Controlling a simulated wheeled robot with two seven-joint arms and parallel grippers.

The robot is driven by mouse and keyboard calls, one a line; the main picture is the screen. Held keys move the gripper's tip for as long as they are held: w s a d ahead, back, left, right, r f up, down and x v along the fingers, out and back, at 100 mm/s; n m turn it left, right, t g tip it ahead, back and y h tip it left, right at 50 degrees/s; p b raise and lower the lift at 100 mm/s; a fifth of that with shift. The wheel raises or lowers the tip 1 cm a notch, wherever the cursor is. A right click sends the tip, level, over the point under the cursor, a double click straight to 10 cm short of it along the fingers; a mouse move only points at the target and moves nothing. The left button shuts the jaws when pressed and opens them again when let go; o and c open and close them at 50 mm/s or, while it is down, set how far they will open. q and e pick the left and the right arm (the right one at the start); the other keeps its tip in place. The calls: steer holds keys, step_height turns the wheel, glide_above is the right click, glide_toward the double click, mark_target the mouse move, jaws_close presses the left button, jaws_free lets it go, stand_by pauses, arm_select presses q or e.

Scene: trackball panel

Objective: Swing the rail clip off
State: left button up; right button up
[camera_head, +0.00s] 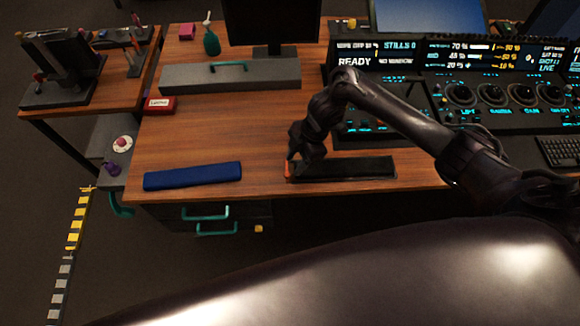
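A black flat rail-like bar (350,168) lies along the front edge of the wooden desk, right of centre. A small orange piece (289,170) shows at its left end; it may be the rail clip, but it is too small to tell. My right arm comes in from the right and bends down over the bar. My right gripper (298,165) points down at the bar's left end, beside the orange piece. Its fingers are dark and blurred together, so I cannot tell whether they touch or grip it. My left gripper is not in view.
A lit control panel (490,95) and a keyboard (560,151) stand at right. The desk's middle left is clear.

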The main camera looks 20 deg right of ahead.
mark_target(288, 174)
steer(key=shift+x, duration=2.2)
steer(key=shift+w, duration=0.1)
jaws_close()
